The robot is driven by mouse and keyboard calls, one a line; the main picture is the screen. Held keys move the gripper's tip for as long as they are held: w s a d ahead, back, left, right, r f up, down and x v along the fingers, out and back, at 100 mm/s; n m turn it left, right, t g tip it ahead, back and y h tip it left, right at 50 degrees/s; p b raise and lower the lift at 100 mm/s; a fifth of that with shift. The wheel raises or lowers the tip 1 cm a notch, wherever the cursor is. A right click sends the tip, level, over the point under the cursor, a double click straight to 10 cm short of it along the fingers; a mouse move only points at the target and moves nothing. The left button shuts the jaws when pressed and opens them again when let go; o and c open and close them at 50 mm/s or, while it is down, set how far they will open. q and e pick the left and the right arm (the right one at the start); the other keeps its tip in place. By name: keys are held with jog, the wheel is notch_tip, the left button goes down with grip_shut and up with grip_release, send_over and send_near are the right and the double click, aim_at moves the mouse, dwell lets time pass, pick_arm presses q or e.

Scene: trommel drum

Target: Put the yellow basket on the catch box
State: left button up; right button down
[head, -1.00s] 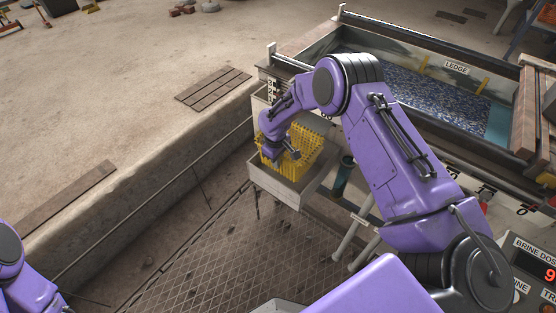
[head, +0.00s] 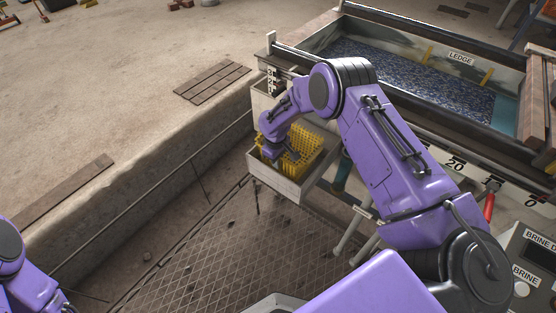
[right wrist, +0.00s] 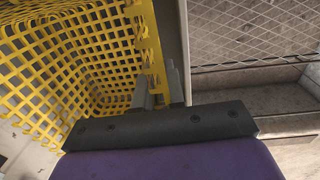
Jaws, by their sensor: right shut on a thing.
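The yellow basket (head: 309,142) is an open lattice tub. In the head view it sits within the rim of a pale, open-topped box (head: 272,181), which looks like the catch box, beside the long tank. My right gripper (head: 287,155) is shut on the basket's near side. The lattice wall also fills the left of the right wrist view (right wrist: 70,60), beyond the dark gripper part (right wrist: 160,125). The basket's underside is hidden, so I cannot tell whether it touches the box. My left arm shows at the lower left edge; its gripper is out of view.
A low concrete kerb (head: 130,190) runs along the left. Mesh flooring (head: 240,240) lies in front of the box. A brine panel (head: 530,265) stands at lower right.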

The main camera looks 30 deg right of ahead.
jog(key=shift+f, duration=0.3)
jog(key=c, duration=1.2)
grip_release()
jog(key=shift+o, duration=0.2)
jog(key=shift+r, duration=0.1)
notch_tip(320, 180, up, 20)
jog(key=p, duration=1.3)
jog(key=shift+a+r, duration=0.2)
jog(key=shift+a, duration=0.05)
jog(key=shift+s, duration=0.1)
